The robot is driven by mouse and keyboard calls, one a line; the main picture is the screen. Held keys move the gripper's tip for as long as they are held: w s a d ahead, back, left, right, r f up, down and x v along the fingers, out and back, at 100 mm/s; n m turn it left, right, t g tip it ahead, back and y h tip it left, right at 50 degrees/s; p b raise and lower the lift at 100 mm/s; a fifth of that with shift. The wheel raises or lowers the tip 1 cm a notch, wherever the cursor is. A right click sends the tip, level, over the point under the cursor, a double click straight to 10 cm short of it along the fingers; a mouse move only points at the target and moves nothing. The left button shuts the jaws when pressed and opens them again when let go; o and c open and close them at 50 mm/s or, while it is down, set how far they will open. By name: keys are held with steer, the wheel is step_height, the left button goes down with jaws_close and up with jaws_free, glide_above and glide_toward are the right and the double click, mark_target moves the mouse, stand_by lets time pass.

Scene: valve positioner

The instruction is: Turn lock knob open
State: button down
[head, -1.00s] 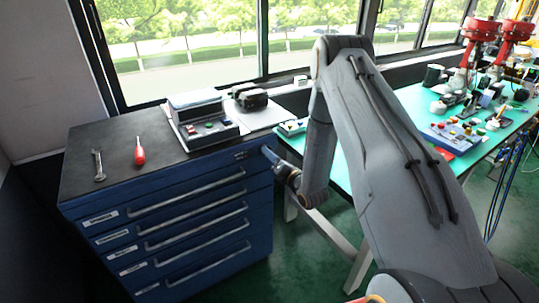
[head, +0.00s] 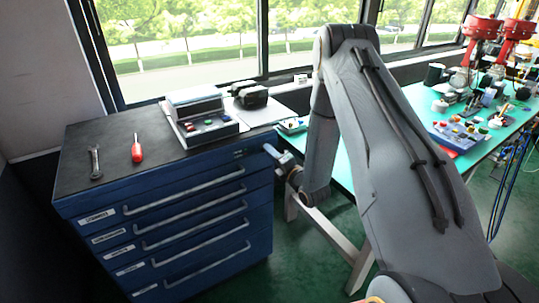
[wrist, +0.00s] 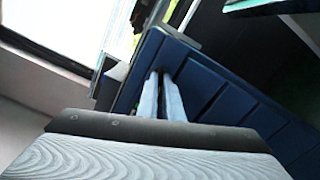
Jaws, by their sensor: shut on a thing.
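My gripper (head: 270,150) is at the upper right edge of the blue drawer cabinet (head: 160,262). In the wrist view its two narrow fingers (wrist: 163,78) run nearly parallel, with a slim gap between them, and their tips meet the blue cabinet face (wrist: 205,95) near its top. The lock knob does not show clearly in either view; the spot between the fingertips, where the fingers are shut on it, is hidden.
A wrench (head: 95,162), a red screwdriver (head: 137,150), a grey control box with buttons (head: 203,120) and a black device (head: 250,96) lie on the cabinet top. A green-topped workbench (head: 420,98) with several parts stands to the right. Windows are behind.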

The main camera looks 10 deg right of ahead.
steer(key=m+b, duration=0.4)
steer(key=m, duration=0.8)
steer(key=shift+f+m+b, duration=0.1)
steer(key=shift+m+b, duration=0.2)
steer(key=shift+m, duration=0.1)
stand_by(0.3)
steer(key=c, duration=1.9)
jaws_free()
steer(key=shift+s, duration=0.1)
steer(key=b+v, duration=0.2)
steer(key=v, duration=0.5)
steer(key=shift+s+d, duration=0.15)
steer(key=shift+s, duration=0.2)
